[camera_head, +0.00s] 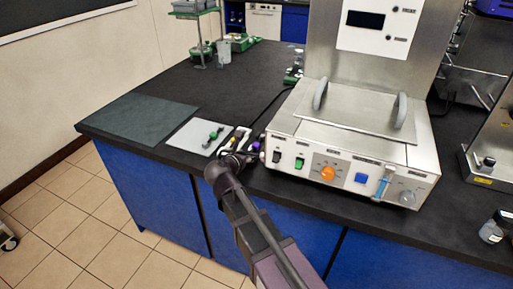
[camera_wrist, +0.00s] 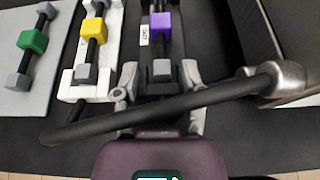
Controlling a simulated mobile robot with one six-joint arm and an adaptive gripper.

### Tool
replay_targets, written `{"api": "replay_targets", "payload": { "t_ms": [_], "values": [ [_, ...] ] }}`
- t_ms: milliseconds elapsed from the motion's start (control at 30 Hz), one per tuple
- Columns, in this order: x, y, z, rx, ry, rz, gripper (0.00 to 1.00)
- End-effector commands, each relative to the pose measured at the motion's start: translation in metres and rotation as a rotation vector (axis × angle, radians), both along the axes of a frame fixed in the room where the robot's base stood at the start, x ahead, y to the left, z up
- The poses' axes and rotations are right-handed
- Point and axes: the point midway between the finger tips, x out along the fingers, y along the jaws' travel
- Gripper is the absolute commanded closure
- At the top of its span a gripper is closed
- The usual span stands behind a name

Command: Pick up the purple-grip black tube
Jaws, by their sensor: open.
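The purple-grip black tube (camera_wrist: 161,22) lies lengthwise in the wrist view, with a purple block around its middle and a grey end cap toward me. It seems to rest on a dark holder with a small white label beside it. My gripper (camera_wrist: 159,76) is open, with one finger on each side of the tube's near grey end. I cannot tell whether the fingers touch it. In the head view my gripper (camera_head: 236,158) is at the bench's front edge, left of the steel machine, and a bit of purple (camera_head: 262,138) shows beside it.
A yellow-grip tube (camera_wrist: 94,28) on a white holder and a green-grip tube (camera_wrist: 33,41) on a grey pad lie to the left. A dark bar with a silver end (camera_wrist: 284,78) crosses the wrist view. The steel machine (camera_head: 345,152) stands close on the right.

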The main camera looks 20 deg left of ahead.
Motion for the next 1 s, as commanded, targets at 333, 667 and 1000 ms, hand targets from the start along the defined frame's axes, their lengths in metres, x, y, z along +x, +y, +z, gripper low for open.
{"api": "replay_targets", "payload": {
  "t_ms": [333, 667, 1000],
  "values": [
    [0.036, -0.003, -0.017, 0.001, 0.000, -0.001, 0.46],
    [0.044, -0.006, -0.019, 0.000, 0.000, -0.001, 0.46],
    [0.044, -0.006, -0.019, 0.001, 0.000, -0.001, 0.46]
  ]
}}
